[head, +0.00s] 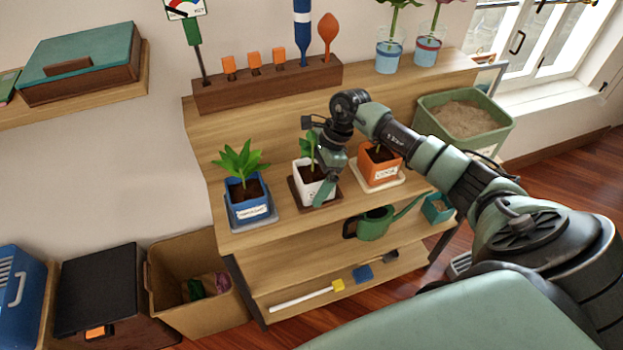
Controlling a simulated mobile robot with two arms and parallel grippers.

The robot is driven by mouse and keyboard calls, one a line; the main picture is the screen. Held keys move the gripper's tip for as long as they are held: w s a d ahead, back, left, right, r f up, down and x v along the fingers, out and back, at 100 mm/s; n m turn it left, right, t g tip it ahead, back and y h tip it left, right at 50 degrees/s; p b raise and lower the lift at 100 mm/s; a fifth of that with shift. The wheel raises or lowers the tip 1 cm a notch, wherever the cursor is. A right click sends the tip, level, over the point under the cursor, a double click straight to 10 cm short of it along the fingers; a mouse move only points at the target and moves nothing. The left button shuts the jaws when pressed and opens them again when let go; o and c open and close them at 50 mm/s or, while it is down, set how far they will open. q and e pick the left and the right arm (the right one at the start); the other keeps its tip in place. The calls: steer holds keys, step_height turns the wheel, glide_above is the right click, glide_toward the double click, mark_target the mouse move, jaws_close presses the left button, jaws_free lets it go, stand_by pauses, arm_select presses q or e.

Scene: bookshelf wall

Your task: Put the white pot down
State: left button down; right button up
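The white pot (301,174) holds dark soil and a green plant. It stands upright at a brown saucer (296,196) on the shelf's upper board, between the blue pot and the orange pot. Whether its base rests fully on the saucer is hard to tell. My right gripper (325,188) reaches down from the right and is at the pot's right side, covering part of the pot and plant. Its fingers overlap the rim, but I cannot see whether they are closed on it. My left gripper is not in view.
The blue pot (249,210) stands left on a blue-grey saucer. The orange pot (380,170) stands close on the right on a pale saucer. Behind is a wooden rack (268,86) with tools. Below are a green watering can (374,223) and a white-handled brush (305,296).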

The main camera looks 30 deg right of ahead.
steer(key=shift+r, duration=0.1)
steer(key=b+v, duration=0.2)
steer(key=v, duration=1)
